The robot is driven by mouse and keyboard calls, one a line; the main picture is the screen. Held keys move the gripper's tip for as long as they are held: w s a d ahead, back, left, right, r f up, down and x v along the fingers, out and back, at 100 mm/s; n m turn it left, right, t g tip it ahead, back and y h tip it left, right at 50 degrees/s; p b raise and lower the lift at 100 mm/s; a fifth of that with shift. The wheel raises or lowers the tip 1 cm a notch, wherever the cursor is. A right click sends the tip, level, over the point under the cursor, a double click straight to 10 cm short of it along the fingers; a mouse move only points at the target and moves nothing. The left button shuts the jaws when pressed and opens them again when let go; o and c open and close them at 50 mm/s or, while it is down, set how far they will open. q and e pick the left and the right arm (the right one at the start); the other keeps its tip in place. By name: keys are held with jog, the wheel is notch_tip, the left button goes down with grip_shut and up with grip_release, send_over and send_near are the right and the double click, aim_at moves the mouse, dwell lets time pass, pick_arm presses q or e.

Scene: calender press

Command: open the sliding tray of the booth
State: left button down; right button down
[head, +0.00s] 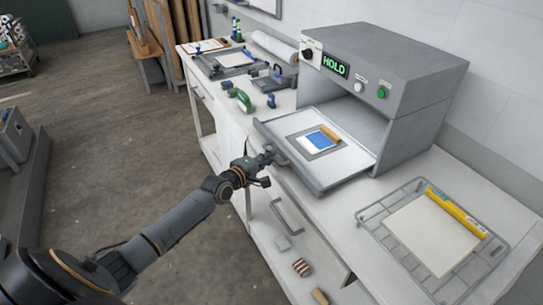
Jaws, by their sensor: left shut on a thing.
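The booth (390,62) is a grey box on the white bench, with a lit "HOLD" display on its front. Its sliding tray (363,177) sticks out of the opening toward the front left. On the tray lies a grey sheet with a blue and white piece (318,140) and an orange-brown bar at its edge. My left gripper (268,158) is at the tray's front edge, shut on the tray's handle (276,152), which it partly hides. The back of the tray is inside the booth. My right gripper is not in view.
A wire rack (373,217) with a pale board and a yellow bar stands at the right on the bench. A green tool (240,99) and other tools lie left of the tray. Bench drawers with handles (290,218) are below.

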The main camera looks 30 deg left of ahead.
pick_arm(q)
jog(key=shift+s+a, duration=0.1)
jog(key=shift+s, duration=0.1)
jog(key=c, duration=1.7)
grip_release()
jog(key=v, duration=1.2)
jog(key=s+f+m+g+y, duration=0.15)
jog(key=s+f, duration=0.35)
jog(key=f, duration=0.7)
jog(key=s+f+m+g, duration=0.3)
jog(key=s+f, duration=0.3)
jog(key=f, duration=0.6)
jog(key=s+f+m+g+y, duration=0.1)
jog(key=s+f+m+g, duration=0.3)
jog(key=f, duration=0.8)
jog(key=s+d+f+m+g, duration=0.2)
jog(key=s+d+f+m, duration=0.1)
jog(key=s, duration=0.7)
jog(key=s+d+f+m+g, duration=0.2)
jog(key=s+d+f+m, duration=0.1)
jog(key=s+d+f, duration=0.3)
jog(key=s+d+f+m+g, duration=0.2)
jog(key=s+d+f, duration=0.3)
jog(key=s, duration=0.9)
notch_tip(320, 180, down, 3)
jog(key=shift+d+r+m+b, duration=0.15)
jog(key=shift+m+b, duration=0.25)
jog(key=shift+m, duration=0.45)
